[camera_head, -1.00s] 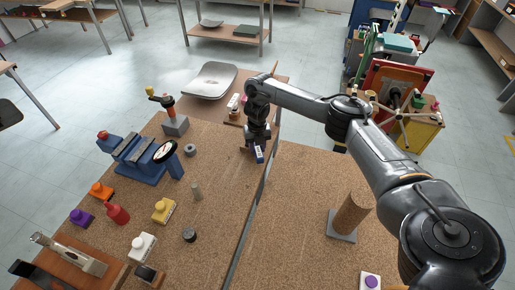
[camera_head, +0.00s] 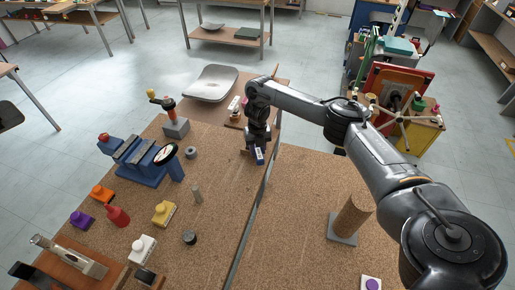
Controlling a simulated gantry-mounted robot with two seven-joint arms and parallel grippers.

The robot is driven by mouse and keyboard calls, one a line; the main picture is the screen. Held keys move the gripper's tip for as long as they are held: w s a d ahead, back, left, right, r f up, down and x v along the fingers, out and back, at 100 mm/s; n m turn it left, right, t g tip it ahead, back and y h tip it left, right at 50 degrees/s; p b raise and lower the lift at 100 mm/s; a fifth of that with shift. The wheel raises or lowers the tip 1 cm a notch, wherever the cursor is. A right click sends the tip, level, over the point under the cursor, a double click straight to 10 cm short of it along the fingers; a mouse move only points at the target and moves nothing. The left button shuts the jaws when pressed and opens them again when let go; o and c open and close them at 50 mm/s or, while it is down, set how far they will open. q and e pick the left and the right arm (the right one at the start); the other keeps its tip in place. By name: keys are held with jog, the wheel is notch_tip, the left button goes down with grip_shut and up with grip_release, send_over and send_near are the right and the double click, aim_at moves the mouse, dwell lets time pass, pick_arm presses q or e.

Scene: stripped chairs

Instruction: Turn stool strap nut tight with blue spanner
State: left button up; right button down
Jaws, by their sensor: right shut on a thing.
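My right gripper (camera_head: 256,148) reaches in from the right and points down over the far part of the workbench, near the metal divider strip. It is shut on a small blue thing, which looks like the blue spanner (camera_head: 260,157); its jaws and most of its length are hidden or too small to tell. A grey seat (camera_head: 211,83) lies on the brown board behind the gripper. Small parts (camera_head: 236,106) stand between the seat and the gripper. I cannot make out the strap nut. My left gripper is not in view.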

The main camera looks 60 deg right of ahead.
pick_arm(q)
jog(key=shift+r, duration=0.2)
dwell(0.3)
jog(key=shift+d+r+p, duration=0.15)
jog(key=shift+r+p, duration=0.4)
jog(key=shift+p, duration=0.15)
pick_arm(e)
jog(key=shift+w+a+r+m, duration=0.1)
jog(key=shift+w+a+m, duration=0.2)
jog(key=shift+m, duration=0.4)
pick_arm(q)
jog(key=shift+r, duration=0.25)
pick_arm(e)
jog(key=shift+w+a+m, duration=0.15)
jog(key=shift+w+m, duration=0.1)
jog(key=shift+m, duration=0.25)
pick_arm(q)
jog(key=shift+p, duration=0.3)
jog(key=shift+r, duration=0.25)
pick_arm(e)
jog(key=shift+w+a+m, duration=0.2)
jog(key=shift+w+m, duration=0.1)
jog(key=shift+m, duration=0.2)
pick_arm(q)
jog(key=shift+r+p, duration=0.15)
jog(key=shift+p, duration=0.2)
pick_arm(e)
jog(key=shift+w+a+m, duration=0.1)
jog(key=shift+w+m, duration=0.25)
jog(key=shift+m, duration=0.25)
